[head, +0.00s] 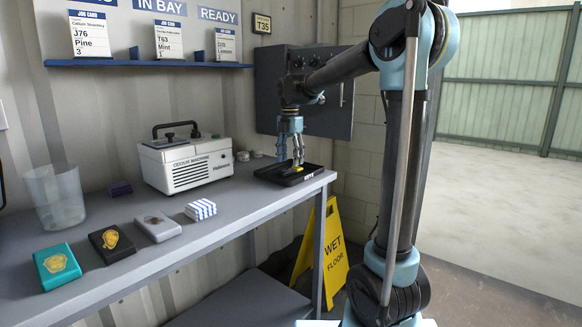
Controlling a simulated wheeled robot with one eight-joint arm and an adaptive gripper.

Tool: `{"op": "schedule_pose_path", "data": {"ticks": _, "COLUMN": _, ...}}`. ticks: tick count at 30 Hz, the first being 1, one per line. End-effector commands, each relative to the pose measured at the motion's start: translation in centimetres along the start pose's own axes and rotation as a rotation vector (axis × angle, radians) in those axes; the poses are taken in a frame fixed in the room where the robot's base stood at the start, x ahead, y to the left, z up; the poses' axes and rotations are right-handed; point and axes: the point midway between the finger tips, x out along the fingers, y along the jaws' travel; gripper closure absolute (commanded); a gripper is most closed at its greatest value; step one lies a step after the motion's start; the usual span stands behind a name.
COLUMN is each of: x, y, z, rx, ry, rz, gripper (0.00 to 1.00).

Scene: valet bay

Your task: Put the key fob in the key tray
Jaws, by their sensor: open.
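The black key tray (271,173) sits at the right end of the grey bench, with pale lettering on its front edge. A small yellow item (297,169), which looks like the key fob, lies in the tray towards its right side. My gripper (291,162) points down over the tray, its fingers open. The fingertips are right by the yellow item and partly cover it. I cannot tell whether they touch it.
A white machine (187,160) stands on the bench left of the tray. Teal (57,265), black (111,243) and grey (158,226) cases and a striped block (200,209) line the front. A clear tub (55,197) stands left. A yellow wet-floor sign (322,255) stands below.

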Motion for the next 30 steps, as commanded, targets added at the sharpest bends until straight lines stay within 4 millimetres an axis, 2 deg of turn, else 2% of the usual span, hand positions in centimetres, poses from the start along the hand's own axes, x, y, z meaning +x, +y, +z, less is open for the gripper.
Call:
{"op": "schedule_pose_path", "data": {"ticks": 3, "x": -2.4, "y": 0.0, "z": 0.0, "rx": 0.0, "ry": 0.0, "rz": 0.0, "gripper": 0.46}}
{"op": "schedule_pose_path", "data": {"ticks": 9, "x": -5.9, "y": 0.0, "z": 0.0, "rx": 0.0, "ry": 0.0, "rz": 0.0, "gripper": 0.46}}
{"op": "schedule_pose_path", "data": {"ticks": 15, "x": -8.1, "y": 0.0, "z": 0.0, "rx": 0.0, "ry": 0.0, "rz": 0.0, "gripper": 0.46}}
{"op": "schedule_pose_path", "data": {"ticks": 24, "x": -8.7, "y": -0.4, "z": 0.0, "rx": 0.019, "ry": -0.001, "rz": 0.001, "gripper": 0.46}}
{"op": "schedule_pose_path", "data": {"ticks": 26, "x": -8.5, "y": -1.2, "z": 0.0, "rx": 0.055, "ry": -0.002, "rz": 0.004, "gripper": 0.46}}
{"op": "schedule_pose_path", "data": {"ticks": 30, "x": -7.5, "y": -5.0, "z": -0.2, "rx": 0.241, "ry": -0.008, "rz": 0.017, "gripper": 0.46}}
